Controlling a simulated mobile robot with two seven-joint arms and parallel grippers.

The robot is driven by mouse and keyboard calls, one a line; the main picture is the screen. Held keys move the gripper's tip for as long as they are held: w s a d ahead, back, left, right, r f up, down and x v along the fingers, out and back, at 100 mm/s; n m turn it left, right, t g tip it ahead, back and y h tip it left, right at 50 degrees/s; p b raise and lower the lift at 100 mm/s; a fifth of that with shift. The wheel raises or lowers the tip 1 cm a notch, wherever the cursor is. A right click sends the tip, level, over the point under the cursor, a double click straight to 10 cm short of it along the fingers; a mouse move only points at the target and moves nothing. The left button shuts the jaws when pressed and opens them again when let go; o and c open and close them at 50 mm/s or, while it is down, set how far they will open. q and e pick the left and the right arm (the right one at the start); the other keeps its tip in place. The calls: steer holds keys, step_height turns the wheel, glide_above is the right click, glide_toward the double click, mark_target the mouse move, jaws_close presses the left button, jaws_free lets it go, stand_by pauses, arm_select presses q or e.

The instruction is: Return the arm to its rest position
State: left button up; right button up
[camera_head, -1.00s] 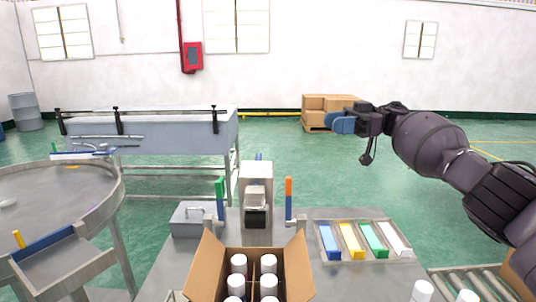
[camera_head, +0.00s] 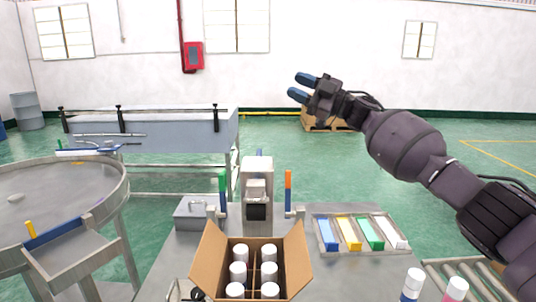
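My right arm reaches in from the right side of the view, raised above the table. My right gripper (camera_head: 301,86) is in the air at the upper middle, with its two blue fingertips apart and nothing between them. It is well above the crimping machine (camera_head: 257,190) and touches nothing. My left gripper is not in view.
On the table stand an open cardboard box (camera_head: 218,267) with several white-capped cans and a tray (camera_head: 318,232) of coloured blocks. Two cans, one of them a white-capped can (camera_head: 412,284), stand at the lower right. A round steel table (camera_head: 100,200) is at left.

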steer(key=s+d+f+m+t+h+b, duration=0.15)
steer(key=s+f+m+t+h, duration=0.3)
steer(key=f, duration=0.65)
steer(key=s+d+f+m+t+h, duration=0.25)
steer(key=f+m+h, duration=0.2)
steer(key=f, duration=0.75)
steer(key=s+d+f+m+t+h+b, duration=0.1)
steer(key=s+f+m+t+h, duration=0.35)
steer(key=f, duration=0.65)
steer(key=s+d+f+m+g+h+b, duration=0.1)
steer(key=s+d+f, duration=0.4)
steer(key=s+f, duration=0.5)
steer(key=s+d+f+m+g+h+b, duration=0.1)
steer(key=s+d+f+m+g+h, duration=0.2)
steer(key=s+f, duration=0.8)
steer(key=s+d+f+m+g+h+b, duration=0.1)
steer(key=s+d+f+m+g+h, duration=0.2)
steer(key=s+f, duration=0.8)
steer(key=s+d+m, duration=0.2)
steer(key=s+d, duration=0.1)
steer(key=s, duration=0.1)
steer(key=shift+s+d, duration=0.15)
steer(key=shift+d, duration=0.15)
